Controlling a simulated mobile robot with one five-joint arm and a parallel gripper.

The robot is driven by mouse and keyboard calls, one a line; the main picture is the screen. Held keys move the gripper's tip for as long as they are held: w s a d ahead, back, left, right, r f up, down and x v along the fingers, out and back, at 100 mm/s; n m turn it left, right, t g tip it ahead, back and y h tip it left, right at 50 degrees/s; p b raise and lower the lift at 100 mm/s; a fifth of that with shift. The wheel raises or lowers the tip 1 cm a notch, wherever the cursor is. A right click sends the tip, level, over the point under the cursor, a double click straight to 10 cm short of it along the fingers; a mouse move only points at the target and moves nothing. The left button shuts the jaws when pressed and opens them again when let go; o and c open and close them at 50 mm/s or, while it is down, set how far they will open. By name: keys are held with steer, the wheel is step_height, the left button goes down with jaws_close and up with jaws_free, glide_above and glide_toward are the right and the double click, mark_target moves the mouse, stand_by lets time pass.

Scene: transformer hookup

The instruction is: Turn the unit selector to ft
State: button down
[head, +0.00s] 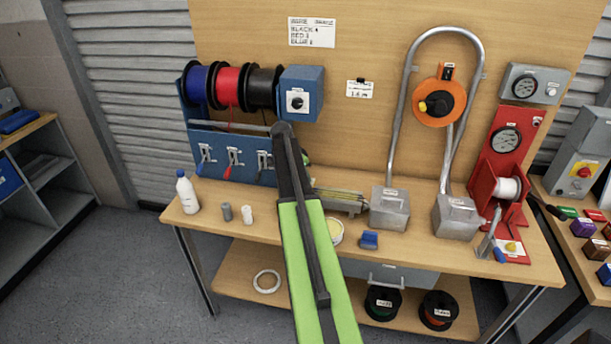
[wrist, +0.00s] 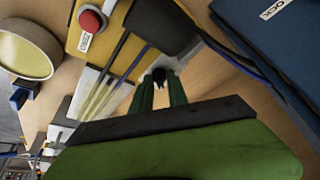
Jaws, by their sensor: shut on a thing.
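My gripper shows in the wrist view (wrist: 160,84), its dark green fingers pointing away from the camera. The fingers are close together on a small black part (wrist: 159,74), mostly hidden by them. I cannot tell whether this part is the unit selector, and no "ft" mark is readable. In the head view my arm reaches toward the back of the bench and its own links hide the gripper. A round black knob on a white plate (head: 297,102) is on the blue box (head: 315,88) above the arm's far end.
Wire spools (head: 229,87) hang behind. Grey metal boxes (head: 389,210) stand right of my arm; a white bottle (head: 187,193) stands left.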

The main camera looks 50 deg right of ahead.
steer(key=shift+w, duration=0.2)
stand_by(0.4)
steer(key=c, duration=1.4)
jaws_free()
steer(key=shift+o, duration=0.4)
steer(key=s+p+v, duration=0.1)
steer(key=p+v, duration=1.5)
steer(key=v, duration=0.1)
steer(key=shift+w+r, duration=0.2)
steer(key=shift+w, duration=0.3)
steer(key=shift+a, duration=0.1)
